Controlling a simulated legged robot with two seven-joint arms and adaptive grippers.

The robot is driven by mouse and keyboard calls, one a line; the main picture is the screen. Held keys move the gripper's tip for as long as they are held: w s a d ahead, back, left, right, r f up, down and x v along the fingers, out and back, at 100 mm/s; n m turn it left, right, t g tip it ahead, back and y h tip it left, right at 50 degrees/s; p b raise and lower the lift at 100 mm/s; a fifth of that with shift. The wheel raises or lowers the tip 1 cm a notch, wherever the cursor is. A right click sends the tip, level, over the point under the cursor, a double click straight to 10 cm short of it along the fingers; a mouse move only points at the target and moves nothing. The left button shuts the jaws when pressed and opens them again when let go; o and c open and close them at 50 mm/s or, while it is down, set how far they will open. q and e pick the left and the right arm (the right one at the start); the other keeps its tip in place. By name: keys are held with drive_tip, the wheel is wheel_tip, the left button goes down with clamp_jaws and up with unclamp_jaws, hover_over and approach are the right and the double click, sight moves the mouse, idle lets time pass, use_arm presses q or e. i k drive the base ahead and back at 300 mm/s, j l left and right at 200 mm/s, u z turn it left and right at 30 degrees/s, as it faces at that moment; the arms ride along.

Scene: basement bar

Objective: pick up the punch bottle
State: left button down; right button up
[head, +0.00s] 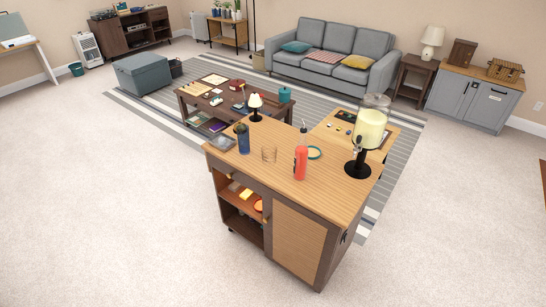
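A bottle with orange-red contents and a dark, narrow top (300,163) stands upright on the wooden top of the bar cart (250,163). It looks like the punch bottle, but its label is too small to read. Neither of my grippers is in view.
A drink dispenser (370,130) stands to the right. Behind is a cluttered coffee table (185,103). Carpet in front is clear.

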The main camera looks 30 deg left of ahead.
sight(301, 150)
drive_tip(key=i+u, duration=0.1)
drive_tip(key=u, duration=0.65)
